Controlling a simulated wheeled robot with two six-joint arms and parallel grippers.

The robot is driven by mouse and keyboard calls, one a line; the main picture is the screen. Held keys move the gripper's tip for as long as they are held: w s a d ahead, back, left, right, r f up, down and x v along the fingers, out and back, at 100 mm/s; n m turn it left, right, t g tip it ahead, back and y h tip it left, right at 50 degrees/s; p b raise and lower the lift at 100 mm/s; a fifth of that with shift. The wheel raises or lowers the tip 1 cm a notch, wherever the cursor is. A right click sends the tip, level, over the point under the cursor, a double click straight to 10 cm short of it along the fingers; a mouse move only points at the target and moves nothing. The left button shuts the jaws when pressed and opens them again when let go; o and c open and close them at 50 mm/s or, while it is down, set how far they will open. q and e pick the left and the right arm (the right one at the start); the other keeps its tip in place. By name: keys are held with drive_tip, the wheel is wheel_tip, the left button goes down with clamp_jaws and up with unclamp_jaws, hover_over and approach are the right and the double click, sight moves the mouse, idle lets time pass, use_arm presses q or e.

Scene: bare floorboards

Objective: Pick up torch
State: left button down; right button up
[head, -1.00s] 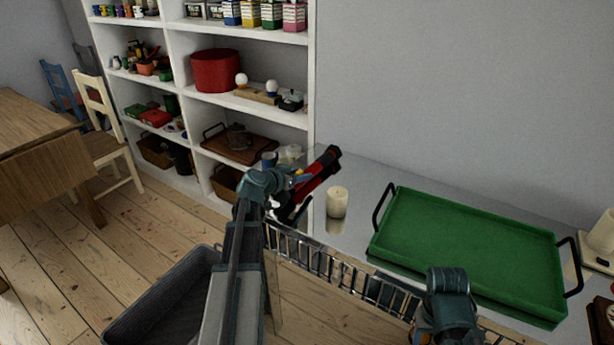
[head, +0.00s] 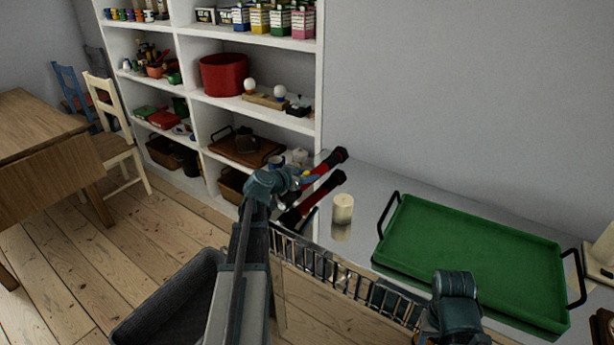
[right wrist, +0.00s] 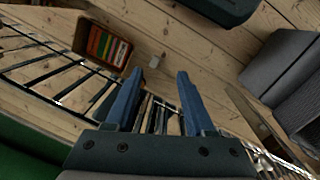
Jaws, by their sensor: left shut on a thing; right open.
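The red and black torch (head: 328,168) is held up slantwise just above the glossy cabinet top (head: 362,180). Its reflection shows below it, apart from it. My left gripper (head: 303,180) is shut on the torch, and its fingers hide part of the torch's near end. My right gripper (right wrist: 157,85) is open and empty in the right wrist view, with the metal rail behind its fingers. The right arm shows at the lower right of the head view.
A cream candle (head: 343,208) stands just right of the torch. A green tray (head: 470,262) with black handles covers the top further right. A metal rail (head: 345,278) runs along the near edge. Shelves (head: 318,90) stand behind at left. A dark bin (head: 170,300) is on the floor.

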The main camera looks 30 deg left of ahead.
use_arm(q)
wheel_tip(320, 180, up, 8)
drive_tip(key=p, duration=0.7)
drive_tip(key=shift+f, duration=0.1)
